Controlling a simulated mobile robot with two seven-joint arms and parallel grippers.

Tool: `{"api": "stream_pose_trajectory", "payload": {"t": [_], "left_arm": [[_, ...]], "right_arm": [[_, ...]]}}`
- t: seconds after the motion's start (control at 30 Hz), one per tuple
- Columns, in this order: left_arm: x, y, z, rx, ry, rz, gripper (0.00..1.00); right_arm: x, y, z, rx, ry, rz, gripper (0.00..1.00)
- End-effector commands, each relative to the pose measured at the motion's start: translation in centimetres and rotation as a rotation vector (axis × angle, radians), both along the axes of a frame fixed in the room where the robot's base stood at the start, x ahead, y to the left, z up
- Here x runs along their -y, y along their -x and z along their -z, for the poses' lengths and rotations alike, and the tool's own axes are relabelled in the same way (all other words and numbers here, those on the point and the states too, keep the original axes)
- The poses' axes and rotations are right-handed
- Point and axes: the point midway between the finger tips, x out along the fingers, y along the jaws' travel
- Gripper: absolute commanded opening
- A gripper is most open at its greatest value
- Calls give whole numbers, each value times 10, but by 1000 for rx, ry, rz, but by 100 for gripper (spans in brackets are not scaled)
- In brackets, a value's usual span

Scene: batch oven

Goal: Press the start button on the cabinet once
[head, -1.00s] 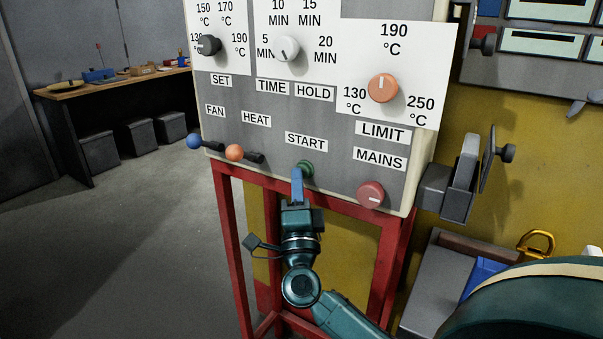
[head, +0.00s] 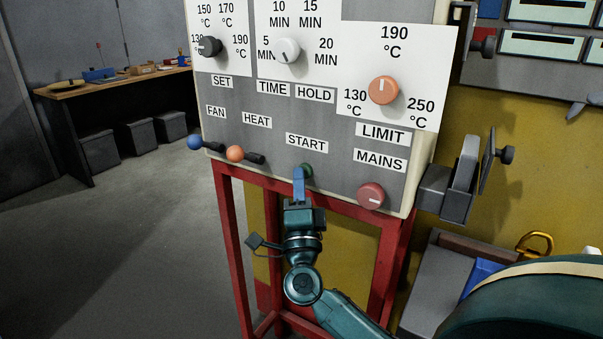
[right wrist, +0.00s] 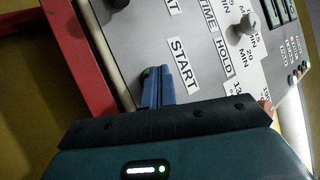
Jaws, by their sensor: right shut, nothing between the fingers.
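The cabinet panel (head: 235,140) faces me on a red frame. The green start button (head: 307,170) sits below the START label, partly hidden behind the fingers of my right gripper (head: 299,171). That gripper is shut and empty, its blue fingertips at the button. In the right wrist view the fingertips (right wrist: 157,76) reach the panel beside the START label, and a sliver of the green button (right wrist: 146,73) shows next to them. I cannot tell whether the tips touch the button or whether it is pushed in. My left gripper is not in view.
A red mains knob (head: 370,195) is right of the button. The orange heat lever (head: 236,153) and blue fan lever (head: 195,142) stick out at left. A grey latch-like bracket (head: 460,180) juts out from the cabinet's right side. The floor at left is clear.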

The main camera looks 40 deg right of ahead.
Motion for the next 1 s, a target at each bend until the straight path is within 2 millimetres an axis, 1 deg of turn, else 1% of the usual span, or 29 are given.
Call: {"api": "stream_pose_trajectory", "payload": {"t": [0.07, 0.37, 0.9, 1.0], "left_arm": [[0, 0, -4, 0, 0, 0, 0], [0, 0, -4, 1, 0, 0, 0], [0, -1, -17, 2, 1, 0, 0], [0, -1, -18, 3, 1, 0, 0]], "right_arm": [[0, 2, -2, 1, -3, 5, 0], [-3, 3, 0, 1, -2, 3, 0], [-51, 22, 0, -2, -3, 1, 0], [-57, 24, 0, -1, -2, 1, 0]]}}
